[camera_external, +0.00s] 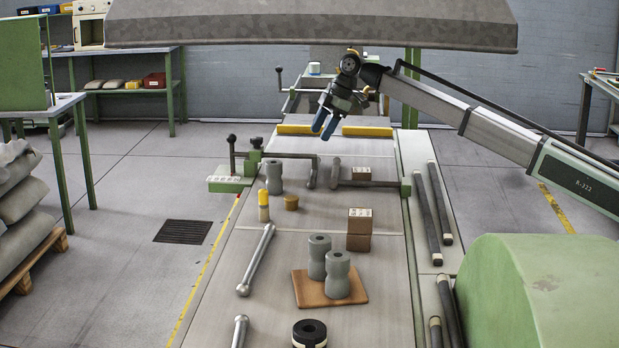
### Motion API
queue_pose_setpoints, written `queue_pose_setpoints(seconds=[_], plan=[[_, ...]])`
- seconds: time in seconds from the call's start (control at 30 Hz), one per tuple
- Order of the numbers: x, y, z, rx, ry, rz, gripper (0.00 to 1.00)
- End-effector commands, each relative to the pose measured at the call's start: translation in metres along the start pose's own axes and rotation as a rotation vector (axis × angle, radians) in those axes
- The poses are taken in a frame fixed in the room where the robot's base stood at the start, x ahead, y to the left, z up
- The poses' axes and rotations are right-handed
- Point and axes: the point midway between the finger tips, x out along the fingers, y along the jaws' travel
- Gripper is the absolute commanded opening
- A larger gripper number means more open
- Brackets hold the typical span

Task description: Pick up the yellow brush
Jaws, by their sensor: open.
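A small upright piece with a yellow top and a pale tan lower part, which looks like the yellow brush (264,206), stands on the grey bench top left of centre. My gripper (324,132) has blue fingers and hangs above the far part of the bench, up and to the right of the brush. It is open, the fingers a little apart, with nothing seen between them. The gripper is well apart from the brush.
Near the brush stand a grey spool (274,177) and a brown cylinder (291,202). A crank rod (275,155) crosses behind. Yellow bars (367,132) lie beyond.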

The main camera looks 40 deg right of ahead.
Motion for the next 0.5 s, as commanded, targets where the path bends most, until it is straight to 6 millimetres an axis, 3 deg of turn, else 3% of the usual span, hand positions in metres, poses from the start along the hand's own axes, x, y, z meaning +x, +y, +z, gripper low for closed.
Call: queue_pose_setpoints(seconds=[0.03, 0.1, 0.3, 0.5], plan=[[0.008, -0.016, -0.027, -0.015, -0.003, -0.019, 0.57], [0.017, -0.040, -0.058, -0.029, -0.008, -0.042, 0.57], [0.038, -0.110, -0.140, -0.069, -0.026, -0.104, 0.57], [0.051, -0.169, -0.196, -0.098, -0.044, -0.149, 0.57]])
